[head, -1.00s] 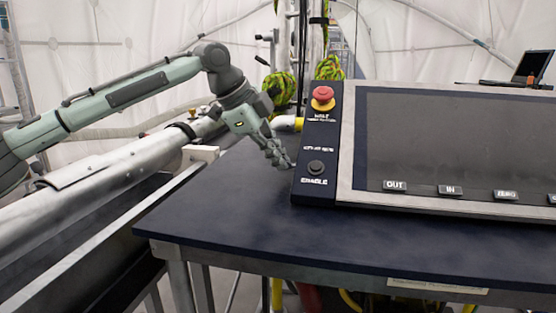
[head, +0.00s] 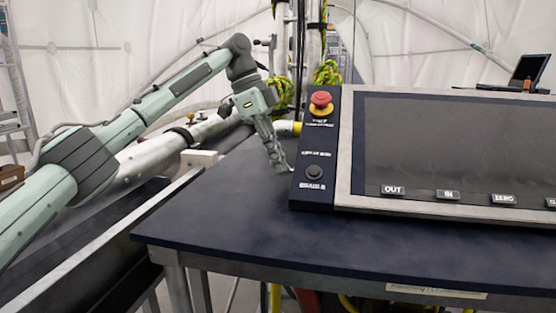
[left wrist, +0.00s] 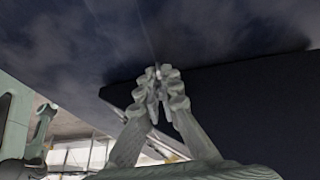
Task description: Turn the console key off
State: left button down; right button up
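The console (head: 345,155) stands on the dark table, with a slim dark panel on its left edge carrying a red stop button (head: 321,99) and a round black button (head: 315,172). My left gripper (head: 284,166) points down beside the panel's left side, its tips close to that side and just above the table. In the left wrist view the left gripper's fingers (left wrist: 159,76) come together at the tips. A small light spot shows between them. I cannot clearly make out the key or tell whether the fingers touch it. My right gripper is not in view.
The dark table top (head: 230,215) is bare left of and in front of the console. A metal tube (head: 160,158) and rail run along the table's left side. A laptop (head: 525,75) stands at the back right. Green-yellow rope hangs behind the console.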

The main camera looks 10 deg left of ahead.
pick_arm(q)
jog(key=shift+f, duration=0.15)
jog(key=c, duration=1.8)
grip_release()
jog(key=shift+a, duration=0.1)
jog(key=shift+o, duration=0.2)
jog(key=v, duration=1.2)
jog(key=shift+s, duration=0.1)
